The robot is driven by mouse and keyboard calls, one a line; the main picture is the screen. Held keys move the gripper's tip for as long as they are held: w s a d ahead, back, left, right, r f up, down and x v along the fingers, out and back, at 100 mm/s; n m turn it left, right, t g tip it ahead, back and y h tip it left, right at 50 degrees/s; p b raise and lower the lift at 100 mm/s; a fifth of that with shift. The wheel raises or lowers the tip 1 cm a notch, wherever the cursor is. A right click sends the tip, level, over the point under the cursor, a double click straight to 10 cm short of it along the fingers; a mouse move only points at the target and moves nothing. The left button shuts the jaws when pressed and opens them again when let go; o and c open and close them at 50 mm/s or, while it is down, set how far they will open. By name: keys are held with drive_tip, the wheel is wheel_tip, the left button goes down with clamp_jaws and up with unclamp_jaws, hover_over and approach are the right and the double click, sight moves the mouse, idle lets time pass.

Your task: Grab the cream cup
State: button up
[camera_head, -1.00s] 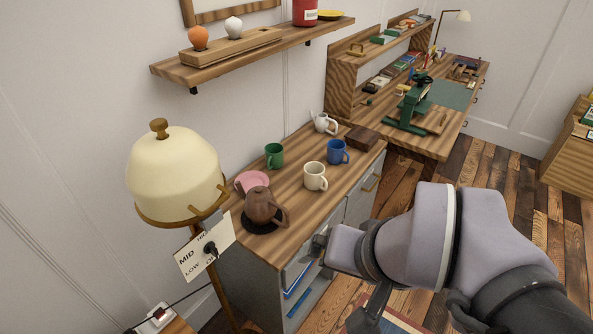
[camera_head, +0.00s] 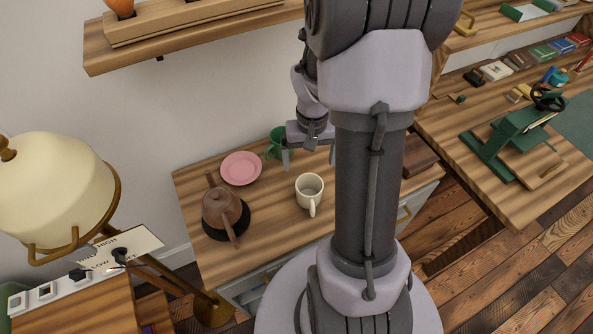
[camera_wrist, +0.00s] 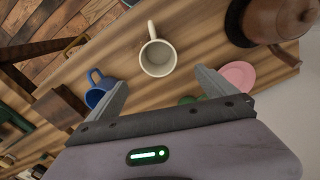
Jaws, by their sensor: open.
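The cream cup (camera_head: 310,192) stands upright on the wooden cabinet top, its handle toward the front edge. It also shows in the wrist view (camera_wrist: 158,58), ahead of the fingers, with nothing touching it. My gripper (camera_head: 309,160) is open and empty above the cabinet, near the green cup and behind the cream cup in the head view. In the wrist view its two fingers (camera_wrist: 162,90) are spread wide, with the cream cup beyond the gap between them.
A brown teapot (camera_head: 222,206) on a dark mat and a pink plate (camera_head: 241,168) are left of the cream cup. A green cup (camera_head: 276,143) stands behind. A blue cup (camera_wrist: 100,88) shows in the wrist view. A shelf (camera_head: 190,38) overhangs the back.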

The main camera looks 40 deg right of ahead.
drive_tip(key=b, duration=0.6)
approach(309, 192)
drive_tip(key=f, duration=0.2)
drive_tip(key=s+a+f, duration=0.1)
drive_tip(key=f, duration=0.2)
drive_tip(key=shift+s+a+f, duration=0.35)
drive_tip(key=shift+s+f, duration=0.05)
drive_tip(key=shift+r, duration=0.1)
drive_tip(key=c, duration=1.7)
drive_tip(key=shift+c, duration=0.2)
drive_tip(key=shift+r, duration=0.15)
